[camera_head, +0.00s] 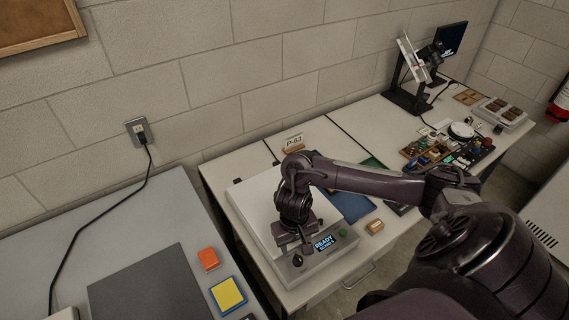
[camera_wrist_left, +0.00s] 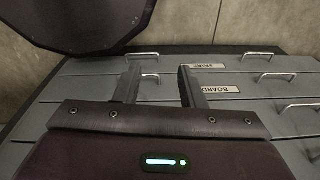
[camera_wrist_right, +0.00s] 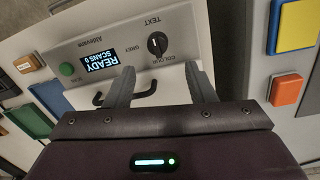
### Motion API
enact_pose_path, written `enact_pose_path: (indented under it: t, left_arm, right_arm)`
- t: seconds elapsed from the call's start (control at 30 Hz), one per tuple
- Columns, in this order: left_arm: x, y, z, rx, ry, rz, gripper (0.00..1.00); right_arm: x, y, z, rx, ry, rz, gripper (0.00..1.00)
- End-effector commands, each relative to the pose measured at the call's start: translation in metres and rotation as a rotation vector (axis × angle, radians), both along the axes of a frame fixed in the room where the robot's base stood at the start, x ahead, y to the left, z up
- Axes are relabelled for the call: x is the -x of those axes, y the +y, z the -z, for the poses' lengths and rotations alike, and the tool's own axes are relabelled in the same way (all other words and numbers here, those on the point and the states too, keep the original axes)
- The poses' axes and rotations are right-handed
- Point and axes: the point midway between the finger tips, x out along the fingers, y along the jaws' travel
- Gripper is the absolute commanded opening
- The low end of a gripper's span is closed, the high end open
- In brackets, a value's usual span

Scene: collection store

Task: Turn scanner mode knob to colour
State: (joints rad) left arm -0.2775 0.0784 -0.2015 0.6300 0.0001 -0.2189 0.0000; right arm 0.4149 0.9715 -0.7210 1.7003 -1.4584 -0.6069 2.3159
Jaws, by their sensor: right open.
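The scanner (camera_head: 327,262) has a pale grey front panel with a lit READY display (camera_head: 324,243). Its black mode knob (camera_wrist_right: 157,45) is in the right wrist view, with TEXT, GREY and COLOUR printed around it. The knob's setting is too small to tell. The knob also shows in the head view (camera_head: 298,260). My right gripper (camera_wrist_right: 161,78) is open, its fingers apart below the knob in its wrist view and not closed on it. My left gripper (camera_wrist_left: 157,74) is open and empty in the left wrist view, in front of grey drawers.
Orange (camera_head: 208,259) and yellow (camera_head: 229,295) blocks lie on the left table. A wooden block (camera_head: 375,226) is right of the scanner. Circuit boards (camera_head: 430,149) lie farther right.

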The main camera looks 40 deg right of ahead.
Motion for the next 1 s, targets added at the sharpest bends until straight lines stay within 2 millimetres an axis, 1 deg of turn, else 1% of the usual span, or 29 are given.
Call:
enact_pose_path:
  t: [0.07, 0.13, 0.17, 0.33, 0.4, 0.47, 0.57, 0.8, 0.9, 1.0]
  left_arm:
    - [-0.003, 0.000, 0.005, 0.000, -0.003, 0.000, 0.36]
    - [0.001, 0.000, 0.012, 0.000, 0.002, 0.000, 0.36]
    - [0.005, 0.001, 0.016, -0.001, 0.007, 0.000, 0.36]
    - [0.036, 0.002, 0.037, -0.004, 0.050, -0.001, 0.36]
    - [0.044, 0.003, 0.042, -0.005, 0.062, -0.001, 0.36]
    - [0.047, 0.003, 0.044, -0.006, 0.066, -0.001, 0.36]
    - [0.044, 0.003, 0.046, -0.005, 0.061, -0.001, 0.36]
    - [0.011, 0.001, 0.044, -0.001, 0.014, -0.002, 0.36]
    - [0.010, 0.001, 0.043, -0.001, 0.011, -0.002, 0.36]
    - [0.014, 0.001, 0.044, -0.002, 0.018, -0.002, 0.36]
  right_arm:
    - [0.002, -0.001, 0.008, 0.000, 0.006, 0.003, 0.50]
    - [0.002, 0.000, 0.018, -0.001, 0.007, 0.005, 0.50]
    - [0.003, -0.001, 0.023, -0.001, 0.007, 0.004, 0.50]
    - [0.003, -0.002, 0.053, -0.002, 0.005, 0.005, 0.50]
    - [0.003, -0.003, 0.061, 0.000, 0.005, 0.005, 0.50]
    - [0.003, -0.003, 0.067, 0.000, 0.005, 0.002, 0.50]
    - [0.003, -0.004, 0.075, 0.001, 0.003, 0.003, 0.50]
    - [0.002, -0.004, 0.077, 0.002, 0.001, 0.002, 0.50]
    - [0.002, -0.004, 0.077, 0.002, 0.001, 0.002, 0.50]
    - [0.003, -0.004, 0.077, 0.002, 0.001, 0.002, 0.37]
